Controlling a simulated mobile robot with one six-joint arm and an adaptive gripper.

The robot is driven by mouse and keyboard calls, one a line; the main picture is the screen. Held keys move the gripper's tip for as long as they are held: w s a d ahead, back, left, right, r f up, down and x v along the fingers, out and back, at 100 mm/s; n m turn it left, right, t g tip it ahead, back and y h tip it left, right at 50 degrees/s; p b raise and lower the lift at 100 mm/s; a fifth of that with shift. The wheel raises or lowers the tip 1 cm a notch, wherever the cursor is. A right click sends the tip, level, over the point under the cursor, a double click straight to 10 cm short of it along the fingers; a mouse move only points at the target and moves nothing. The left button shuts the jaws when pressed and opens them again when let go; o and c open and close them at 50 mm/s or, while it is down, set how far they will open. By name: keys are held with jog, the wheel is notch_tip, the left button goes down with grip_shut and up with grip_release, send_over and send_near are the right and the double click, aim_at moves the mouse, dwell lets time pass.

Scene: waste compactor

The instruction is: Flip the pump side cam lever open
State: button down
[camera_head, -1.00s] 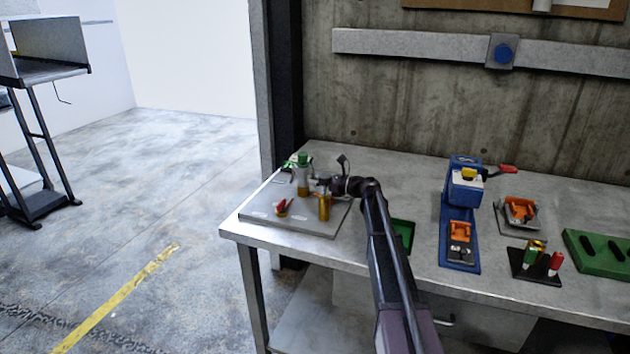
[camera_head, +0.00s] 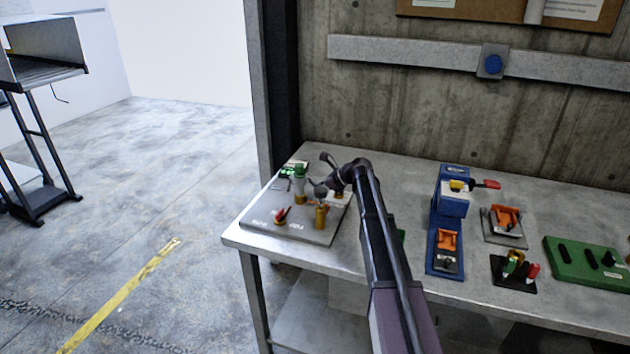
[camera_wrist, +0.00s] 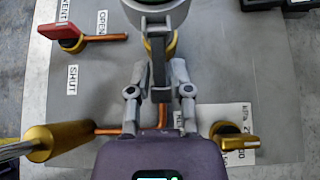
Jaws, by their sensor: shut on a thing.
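The pump fitting is a grey upright body with a green top (camera_head: 299,172) on a grey plate (camera_head: 262,222) at the bench's left end. In the wrist view the grey body (camera_wrist: 155,12) is at the top, with a gold collar below it. A dark narrow lever (camera_wrist: 160,68) runs down from it between the fingers. My gripper (camera_wrist: 160,92) is shut on this lever; the exact contact is partly hidden. My gripper (camera_head: 321,189) also shows in the head view, just right of the grey body. A copper pipe (camera_wrist: 162,115) passes beneath.
A red-handled valve (camera_wrist: 68,32) sits near labels OPEN and SHUT. A gold cylinder (camera_wrist: 55,140) stands left, a gold valve handle (camera_wrist: 228,141) right. A blue fixture (camera_head: 447,220) and green block (camera_head: 588,262) stand farther right on the bench.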

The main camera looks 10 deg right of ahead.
jog(key=g+h+p, duration=0.1)
jog(key=p, duration=0.1)
jog(key=r+h+p, duration=0.1)
jog(key=h+p, duration=0.1)
jog(key=r+g+h+p, duration=0.1)
jog(key=p, duration=0.1)
jog(key=shift+s+d+g+p, duration=0.15)
jog(key=shift+d+g+p, duration=0.15)
jog(key=shift+p, duration=0.1)
jog(key=shift+s+r+g+h+p, duration=0.1)
jog(key=shift+r+g+h+p, duration=0.1)
jog(key=shift+g+h+p, duration=0.45)
jog(key=shift+r+g+h+p, duration=0.25)
jog(key=shift+h+p, duration=0.5)
jog(key=shift+h, duration=0.4)
jog(key=c, duration=0.7)
grip_release()
jog(key=shift+d+f, duration=0.1)
jog(key=shift+f, duration=0.15)
